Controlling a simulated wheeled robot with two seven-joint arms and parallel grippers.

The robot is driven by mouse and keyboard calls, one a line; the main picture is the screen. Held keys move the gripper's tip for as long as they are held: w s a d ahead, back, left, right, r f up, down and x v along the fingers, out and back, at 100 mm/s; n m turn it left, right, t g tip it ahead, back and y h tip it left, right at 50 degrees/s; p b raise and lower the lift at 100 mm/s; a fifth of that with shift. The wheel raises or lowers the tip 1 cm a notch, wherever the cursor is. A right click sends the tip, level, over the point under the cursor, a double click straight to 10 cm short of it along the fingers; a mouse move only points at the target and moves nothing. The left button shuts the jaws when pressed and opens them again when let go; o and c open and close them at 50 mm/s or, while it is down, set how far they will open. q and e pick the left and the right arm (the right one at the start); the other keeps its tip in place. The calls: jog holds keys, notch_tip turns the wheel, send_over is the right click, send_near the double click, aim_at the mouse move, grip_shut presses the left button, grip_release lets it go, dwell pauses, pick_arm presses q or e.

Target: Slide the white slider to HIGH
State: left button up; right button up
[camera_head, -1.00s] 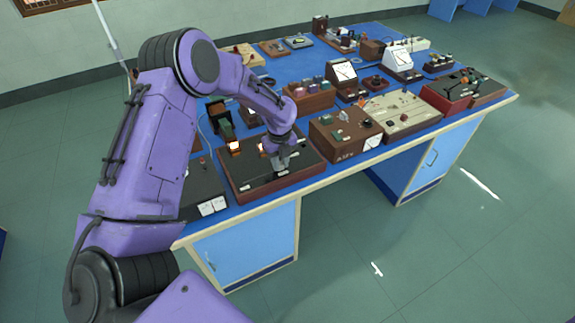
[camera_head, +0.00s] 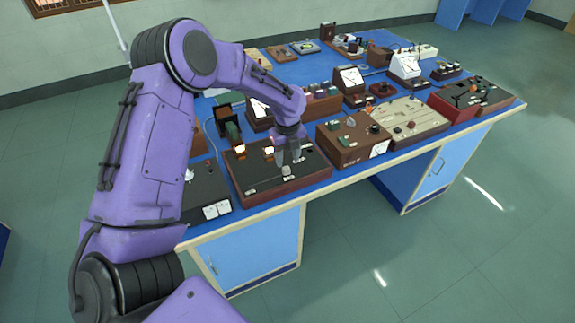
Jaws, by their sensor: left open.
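A dark-topped box with a wooden rim (camera_head: 262,195) lies on the near left part of the blue bench. A long slot runs across its top, with small white labels along its near side. The white slider (camera_head: 286,171) shows as a small pale block toward the right part of the slot. The label words are too small to read. My left gripper (camera_head: 290,160) points down just above and behind the slider, fingers apart. I cannot tell whether the fingers touch it. My right gripper is not in view.
Two glowing lamps (camera_head: 240,150) stand at the box's back edge, close to my left arm. A wooden box with knobs (camera_head: 352,143) stands close on the right. Several other instruments fill the bench behind.

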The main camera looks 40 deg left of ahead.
aim_at(287, 167)
pick_arm(q)
notch_tip(287, 167, up, 6)
jog(key=shift+r+b, duration=0.15)
jog(key=shift+b, duration=0.2)
